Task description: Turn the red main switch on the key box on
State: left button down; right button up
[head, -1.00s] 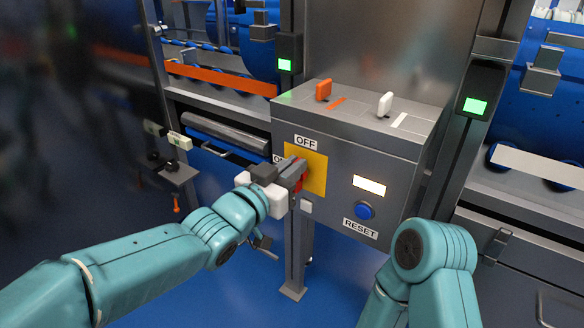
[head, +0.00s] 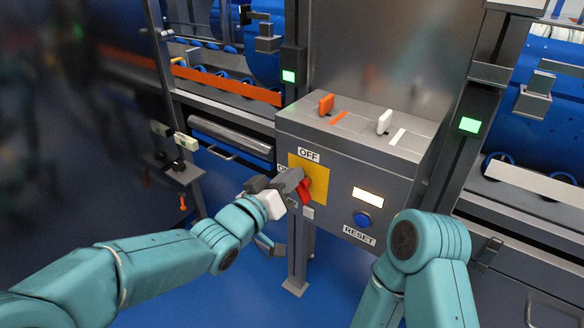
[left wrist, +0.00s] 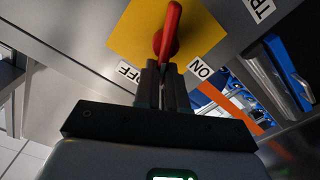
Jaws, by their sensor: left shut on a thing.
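The red main switch (head: 305,192) sits on a yellow plate (head: 317,171) on the front of the grey key box (head: 352,157). The OFF label (head: 309,155) is above the plate; the ON label, partly hidden, is at its left. My left gripper (head: 292,184) is shut on the switch handle. In the left wrist view, its jaws (left wrist: 163,84) close on the near end of the red handle (left wrist: 167,32). That end lies between the OFF label (left wrist: 130,72) and the ON label (left wrist: 202,68). My right arm shows at lower right; its gripper is out of view.
An orange key (head: 326,103) and a white key (head: 384,121) stand on the box top. A lit panel (head: 368,197) and the blue RESET button (head: 362,219) are on the front, right of the switch. Blue floor is clear below.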

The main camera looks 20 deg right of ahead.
pick_arm(q)
jog(key=shift+w+a+f+n+p, duration=0.3)
jog(key=shift+n+p, duration=0.7)
jog(key=shift+n, duration=1.05)
jog(key=shift+w+f+n+p, duration=0.15)
jog(key=shift+f+n+p, duration=0.3)
jog(key=shift+n+p, duration=1.05)
jog(key=shift+w+a+f+n+p, duration=0.2)
jog(key=shift+f+n+p, duration=0.25)
jog(key=shift+n, duration=2.1)
jog(key=c, duration=1.3)
grip_release()
jog(key=shift+d, duration=0.1)
jog(key=shift+o, duration=0.5)
jog(key=p+v, duration=0.1)
jog(key=v, duration=1.5)
jog(key=shift+s, duration=0.15)
